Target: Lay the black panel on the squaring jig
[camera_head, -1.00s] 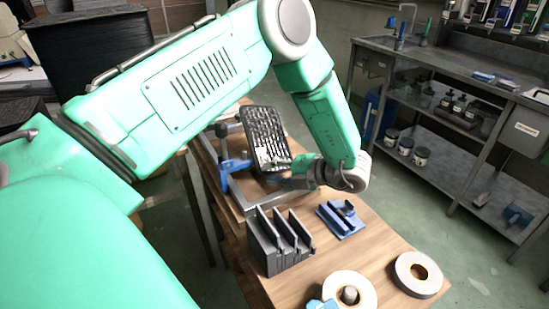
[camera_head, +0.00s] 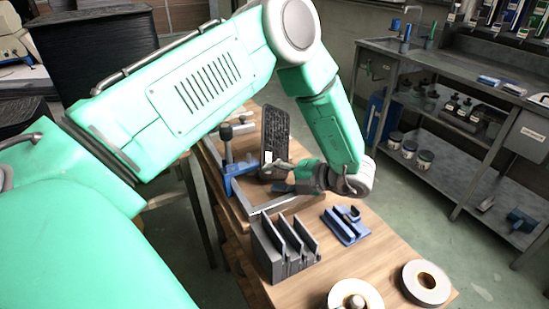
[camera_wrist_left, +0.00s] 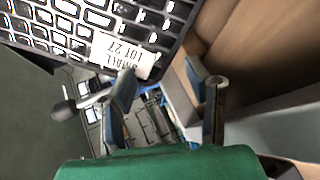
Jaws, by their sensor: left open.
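The black panel (camera_head: 276,130), a dark grid-patterned plate, stands steeply tilted at the squaring jig. The jig (camera_head: 262,208) has metal rails and blue clamps on a wooden board. My left gripper (camera_head: 287,174) is open at the panel's lower part. In the left wrist view the panel (camera_wrist_left: 75,25) fills the upper left, with a white label (camera_wrist_left: 122,53) at its near corner. One finger of the left gripper (camera_wrist_left: 162,80) overlaps the label; the other is apart, to the right. I cannot tell whether a finger touches the panel. My right gripper is out of view.
A dark slotted holder (camera_head: 283,250) stands nearer on the wooden table, with a blue fixture (camera_head: 346,224) beside it. Two tape rolls (camera_head: 426,283) lie at the near end. A metal shelf bench (camera_head: 455,130) stands across the floor at right.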

